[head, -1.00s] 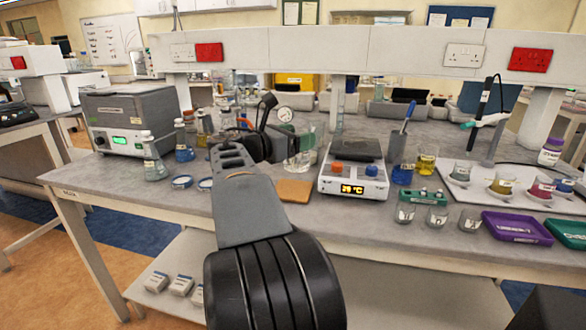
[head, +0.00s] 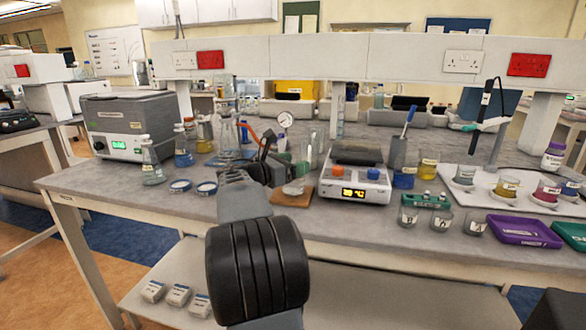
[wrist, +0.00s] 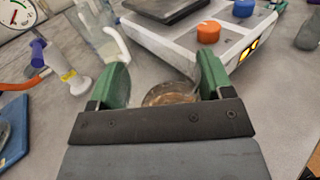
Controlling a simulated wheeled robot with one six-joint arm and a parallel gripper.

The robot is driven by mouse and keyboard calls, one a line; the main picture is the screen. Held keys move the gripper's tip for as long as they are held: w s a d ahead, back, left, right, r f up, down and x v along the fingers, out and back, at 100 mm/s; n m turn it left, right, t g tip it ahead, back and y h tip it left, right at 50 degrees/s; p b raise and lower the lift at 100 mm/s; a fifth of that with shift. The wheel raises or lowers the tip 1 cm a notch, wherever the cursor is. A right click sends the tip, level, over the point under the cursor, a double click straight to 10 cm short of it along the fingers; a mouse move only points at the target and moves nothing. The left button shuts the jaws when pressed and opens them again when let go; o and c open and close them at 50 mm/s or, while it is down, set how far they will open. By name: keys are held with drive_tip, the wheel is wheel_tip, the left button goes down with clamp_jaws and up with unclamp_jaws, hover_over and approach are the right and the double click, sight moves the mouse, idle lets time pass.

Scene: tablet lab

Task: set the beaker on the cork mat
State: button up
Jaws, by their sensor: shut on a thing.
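The cork mat (head: 278,197) is a small tan square on the bench, left of the hotplate, partly hidden by my arm and the beaker. The clear glass beaker (head: 295,187) is over the mat in the head view. In the wrist view its rim (wrist: 170,93) shows between the green fingers, with brown visible through the glass. My gripper (head: 284,172) is shut on the beaker. It also shows in the wrist view (wrist: 158,82). I cannot tell whether the beaker's base touches the mat.
The hotplate (head: 345,187) stands close on the right. Behind are a round gauge (head: 286,118) with an orange hose and more glassware (head: 317,148). Small labelled beakers (head: 440,220) and a purple tray (head: 523,231) are at right.

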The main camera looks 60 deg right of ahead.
drive_tip(key=shift+f, duration=0.3)
drive_tip(key=o, duration=1.1)
drive_tip(key=shift+c, duration=0.2)
drive_tip(key=shift+r, duration=0.15)
drive_tip(key=shift+w+a, duration=0.15)
drive_tip(key=shift+a, duration=0.1)
drive_tip(key=p+v, duration=0.1)
drive_tip(key=v, duration=1)
drive_tip(key=shift+a+p, duration=0.25)
drive_tip(key=shift+p, duration=0.1)
